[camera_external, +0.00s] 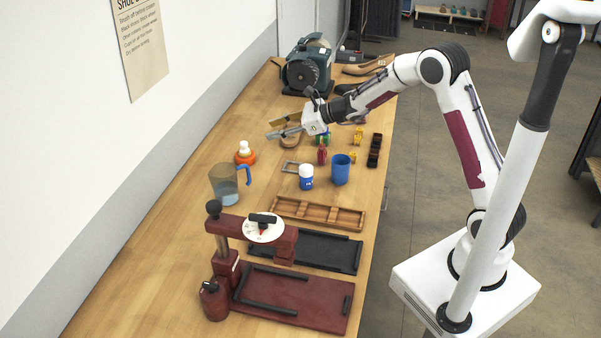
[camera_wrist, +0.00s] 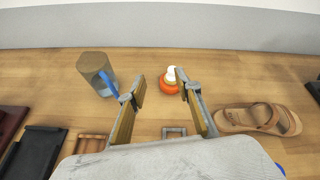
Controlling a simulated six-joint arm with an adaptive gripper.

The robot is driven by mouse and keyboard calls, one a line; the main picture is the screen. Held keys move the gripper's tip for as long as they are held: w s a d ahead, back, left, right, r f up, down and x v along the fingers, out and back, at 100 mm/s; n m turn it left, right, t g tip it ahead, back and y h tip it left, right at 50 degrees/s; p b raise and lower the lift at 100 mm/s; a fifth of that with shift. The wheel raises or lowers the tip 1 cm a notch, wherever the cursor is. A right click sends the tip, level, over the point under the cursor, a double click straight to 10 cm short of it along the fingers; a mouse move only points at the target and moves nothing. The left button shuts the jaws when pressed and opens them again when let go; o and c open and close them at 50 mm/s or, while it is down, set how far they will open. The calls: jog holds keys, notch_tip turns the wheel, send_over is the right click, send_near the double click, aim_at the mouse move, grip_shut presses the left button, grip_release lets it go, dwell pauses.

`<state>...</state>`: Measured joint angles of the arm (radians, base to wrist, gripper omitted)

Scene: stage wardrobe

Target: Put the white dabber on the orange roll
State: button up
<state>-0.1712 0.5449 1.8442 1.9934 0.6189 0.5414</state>
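The white dabber (camera_external: 244,147) stands upright on top of the orange roll (camera_external: 246,159), toward the wall side of the workbench. In the wrist view the white dabber (camera_wrist: 171,73) and the orange roll (camera_wrist: 165,88) lie beyond and between my fingertips. My gripper (camera_external: 275,128) is open and empty, raised above the bench and apart from both. Its two fingers also show in the wrist view (camera_wrist: 164,88), spread wide with nothing between them.
A grey jug with a blue handle (camera_external: 224,185) stands near the roll. A blue-and-white bottle (camera_external: 306,178), a blue cup (camera_external: 340,170) and a wooden tray (camera_external: 318,214) are nearby. A sandal (camera_wrist: 255,118) lies right in the wrist view. A red press (camera_external: 229,265) stands in front.

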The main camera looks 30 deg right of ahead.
jog(key=s+d+r+n+g, duration=0.1)
jog(key=s+d+r+n, duration=0.1)
jog(key=s+r+n, duration=0.4)
jog(key=s+d+r+n+g+h, duration=0.1)
jog(key=s+d+n, duration=0.15)
jog(key=s, duration=0.65)
jog(key=s+d+r+n+g, duration=0.1)
jog(key=s+r+n, duration=0.3)
jog(key=s+n, duration=0.25)
jog(key=s+d+f+n+h, duration=0.1)
jog(key=s+d+n+h, duration=0.3)
jog(key=s+d, duration=0.6)
jog(key=s+d+f+n+h, duration=0.2)
jog(key=s+d+n+h, duration=0.2)
jog(key=s+d, duration=0.6)
jog(key=shift+s+f+n, duration=0.25)
jog(key=shift+s+n, duration=0.45)
jog(key=shift+s, duration=0.15)
